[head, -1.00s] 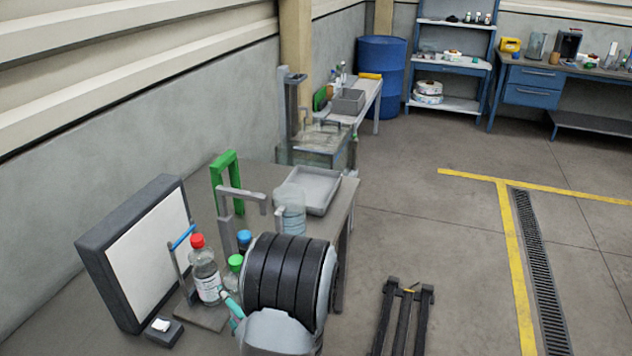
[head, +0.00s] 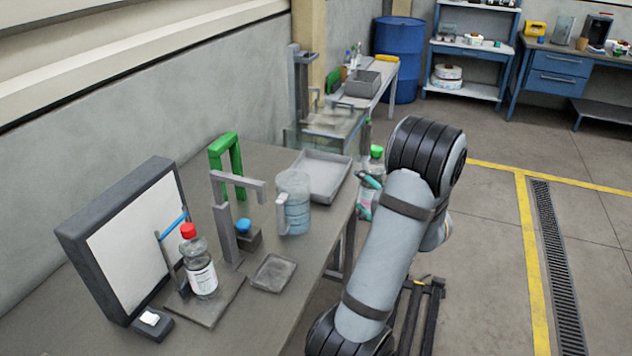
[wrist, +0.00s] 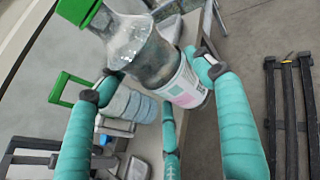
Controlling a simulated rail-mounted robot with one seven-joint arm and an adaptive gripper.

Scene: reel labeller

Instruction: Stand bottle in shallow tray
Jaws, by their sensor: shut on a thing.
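A clear bottle with a green cap and a white label is in my gripper (head: 369,190). The bottle (wrist: 150,50) fills the upper middle of the wrist view, tilted in that picture, with teal fingers on both sides of its body. In the head view the bottle's green cap (head: 377,151) shows above the fingers; my arm hides part of its body. The bottle is held up off the table's right edge, to the right of the shallow grey tray (head: 345,183). The tray lies on the table, looks empty, and is apart from the bottle.
A clear jug (head: 294,205) stands just in front of the tray. A red-capped bottle (head: 201,268) stands on a plate by a white panel (head: 135,245). A green frame (head: 225,150), a grey post (head: 224,225), a blue-topped item (head: 244,228) and a small square dish (head: 273,273) are nearby.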

